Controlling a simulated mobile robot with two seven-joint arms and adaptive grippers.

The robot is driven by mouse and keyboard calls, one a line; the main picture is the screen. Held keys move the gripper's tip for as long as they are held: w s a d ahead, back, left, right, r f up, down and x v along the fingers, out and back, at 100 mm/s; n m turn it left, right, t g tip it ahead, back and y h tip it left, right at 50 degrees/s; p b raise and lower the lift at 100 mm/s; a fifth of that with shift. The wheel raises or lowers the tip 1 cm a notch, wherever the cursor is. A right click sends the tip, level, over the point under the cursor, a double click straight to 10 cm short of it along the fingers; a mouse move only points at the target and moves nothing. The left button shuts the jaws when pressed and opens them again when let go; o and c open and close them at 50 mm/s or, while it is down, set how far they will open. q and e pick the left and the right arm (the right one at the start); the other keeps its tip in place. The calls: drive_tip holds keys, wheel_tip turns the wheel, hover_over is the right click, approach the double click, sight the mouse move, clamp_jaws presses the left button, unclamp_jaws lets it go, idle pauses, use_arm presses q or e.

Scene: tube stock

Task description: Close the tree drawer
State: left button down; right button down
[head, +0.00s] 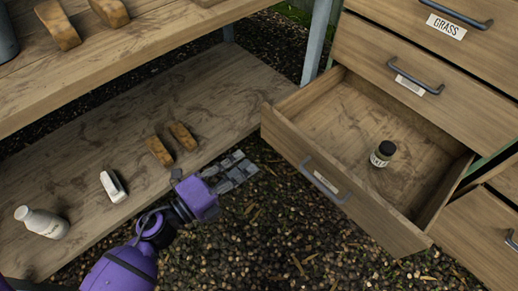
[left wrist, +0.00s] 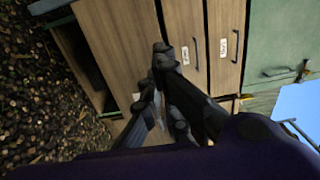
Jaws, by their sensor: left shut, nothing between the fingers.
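A wooden drawer stands pulled out of the cabinet, its front (head: 340,195) facing lower left in the head view. Its dark bar handle (head: 322,182) and a small label show, but I cannot read the label. A small dark-capped jar (head: 383,153) stands inside it. My left gripper (head: 238,168) is shut and empty, left of the drawer front and apart from it in the head view. In the left wrist view, its dark fingers (left wrist: 158,75) overlap the wooden front (left wrist: 115,40); I cannot tell whether they touch. My right gripper is out of view.
Closed drawers are above, one labelled GRASS (head: 446,26). Another drawer front (head: 480,235) is at lower right. A wooden shelf (head: 90,160) on the left holds a white bottle (head: 42,222), a white item (head: 112,186) and two brown brushes. Mulch ground is clear below the drawer.

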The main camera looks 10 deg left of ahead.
sight(290, 130)
use_arm(q)
drive_tip(key=b+x, duration=0.1)
drive_tip(key=x, duration=1.2)
drive_tip(key=shift+d, duration=0.1)
drive_tip(key=shift+w+d, duration=0.2)
drive_tip(key=shift+w, duration=0.15)
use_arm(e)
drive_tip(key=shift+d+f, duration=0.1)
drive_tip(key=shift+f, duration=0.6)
use_arm(q)
drive_tip(key=shift+w+d, duration=0.1)
